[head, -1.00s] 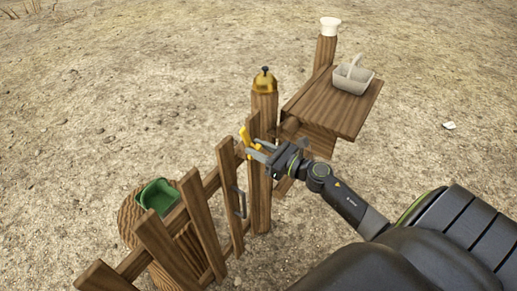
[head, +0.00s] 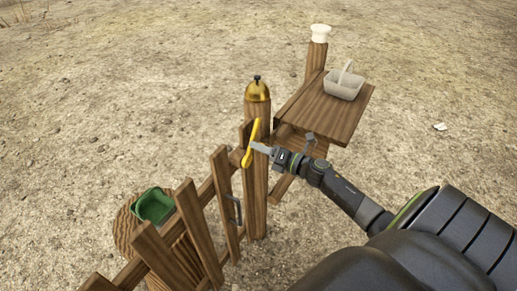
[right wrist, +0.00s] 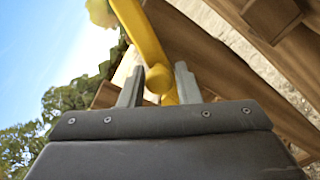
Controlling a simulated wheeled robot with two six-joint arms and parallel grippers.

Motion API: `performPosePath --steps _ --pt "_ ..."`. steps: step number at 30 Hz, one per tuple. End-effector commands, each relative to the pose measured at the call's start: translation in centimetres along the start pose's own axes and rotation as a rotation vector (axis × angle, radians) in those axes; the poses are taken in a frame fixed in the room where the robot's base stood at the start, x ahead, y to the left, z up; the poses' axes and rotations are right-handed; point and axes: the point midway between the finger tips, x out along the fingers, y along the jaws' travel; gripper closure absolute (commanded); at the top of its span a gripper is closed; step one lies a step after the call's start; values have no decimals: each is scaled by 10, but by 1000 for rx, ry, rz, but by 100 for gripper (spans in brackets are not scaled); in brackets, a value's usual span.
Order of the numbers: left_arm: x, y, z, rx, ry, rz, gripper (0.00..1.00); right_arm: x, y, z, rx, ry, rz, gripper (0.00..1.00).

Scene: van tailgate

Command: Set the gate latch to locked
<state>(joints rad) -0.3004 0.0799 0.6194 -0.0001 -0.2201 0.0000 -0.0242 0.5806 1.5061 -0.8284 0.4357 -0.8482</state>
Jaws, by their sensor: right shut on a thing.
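The gate latch is a yellow lever (head: 249,150) at the top of the wooden gate post, standing steeply, slightly tilted, in the head view. My right gripper (head: 257,147) is at the lever from the right, shut on it. In the right wrist view the yellow lever (right wrist: 143,38) runs down between the two grey fingers of my right gripper (right wrist: 159,80). The fingers partly hide the latch's mount, and I cannot read any locked mark. My left gripper is not in view.
A brass bell (head: 257,91) tops the post just behind the latch. A wooden shelf (head: 318,112) with a pale basket (head: 343,87) stands to the right. The slatted gate (head: 189,225) with a dark handle (head: 234,208) and a green bin (head: 154,206) are at the lower left.

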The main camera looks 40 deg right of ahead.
Motion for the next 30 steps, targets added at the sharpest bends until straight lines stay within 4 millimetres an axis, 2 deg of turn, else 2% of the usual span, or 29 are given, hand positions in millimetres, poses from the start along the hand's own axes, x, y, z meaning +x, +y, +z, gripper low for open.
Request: performPosePath --steps 15,30 --pt "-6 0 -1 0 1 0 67 3 -22 8 495 4 16 100" --pt "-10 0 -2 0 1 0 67 4 -45 4 925 7 19 100"
